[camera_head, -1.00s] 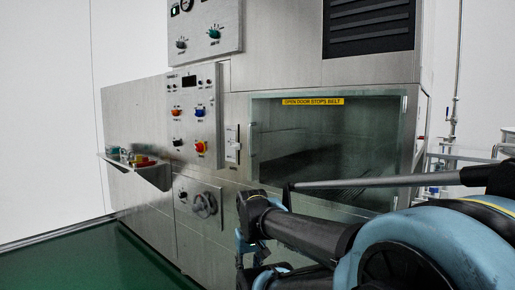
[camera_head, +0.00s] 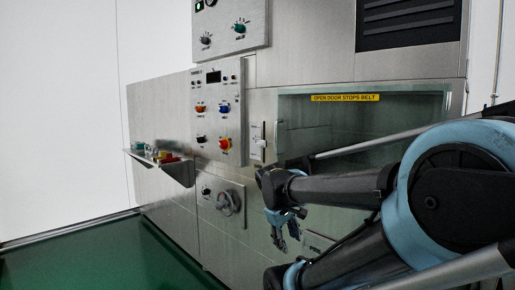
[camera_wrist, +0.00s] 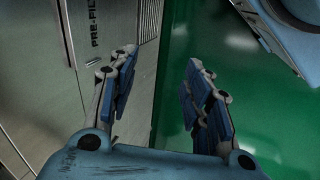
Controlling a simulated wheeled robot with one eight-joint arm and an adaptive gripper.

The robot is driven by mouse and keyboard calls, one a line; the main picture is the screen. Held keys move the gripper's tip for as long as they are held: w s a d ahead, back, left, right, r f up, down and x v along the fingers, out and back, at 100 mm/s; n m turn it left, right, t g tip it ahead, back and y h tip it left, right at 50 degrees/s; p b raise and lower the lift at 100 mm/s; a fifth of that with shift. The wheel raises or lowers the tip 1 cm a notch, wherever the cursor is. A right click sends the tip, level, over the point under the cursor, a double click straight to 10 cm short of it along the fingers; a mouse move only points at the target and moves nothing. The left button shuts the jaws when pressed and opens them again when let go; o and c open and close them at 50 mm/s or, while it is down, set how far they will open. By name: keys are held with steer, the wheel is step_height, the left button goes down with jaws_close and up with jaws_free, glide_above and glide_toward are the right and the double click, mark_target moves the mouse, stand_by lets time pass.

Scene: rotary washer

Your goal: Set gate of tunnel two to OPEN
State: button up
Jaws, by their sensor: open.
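The washer's control panel (camera_head: 219,112) carries several small knobs, including orange, blue, black and red-on-yellow ones. An upper panel (camera_head: 229,22) has a green knob (camera_head: 240,27) and a black knob (camera_head: 205,40). A white lever or switch plate (camera_head: 257,140) sits left of the glass door. A lower plate holds a round handwheel (camera_head: 228,202) and a small black knob (camera_head: 206,191). Labels are too small to tell which control is tunnel two's gate. My gripper (camera_head: 287,238) is open and empty, below and right of the handwheel; its parted fingers show in the wrist view (camera_wrist: 162,75).
The glass door (camera_head: 360,118) bears a yellow "OPEN DOOR STOPS BELT" label (camera_head: 345,97). A shelf (camera_head: 175,170) with small coloured items juts out at the left. Green floor (camera_head: 95,255) is clear in front. The wrist view shows a panel marked "PRE-FIL..." (camera_wrist: 95,35).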

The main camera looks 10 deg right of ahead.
steer(key=w+d+r+n+t+h, duration=0.1)
steer(key=w+r+n+h, duration=0.3)
steer(key=w+r+n, duration=0.5)
steer(key=n+t+h, duration=0.7)
steer(key=n, duration=0.3)
glide_toward(257, 144)
steer(key=x, duration=1.1)
steer(key=shift+d+f, duration=0.1)
steer(key=shift+d, duration=0.05)
jaws_close()
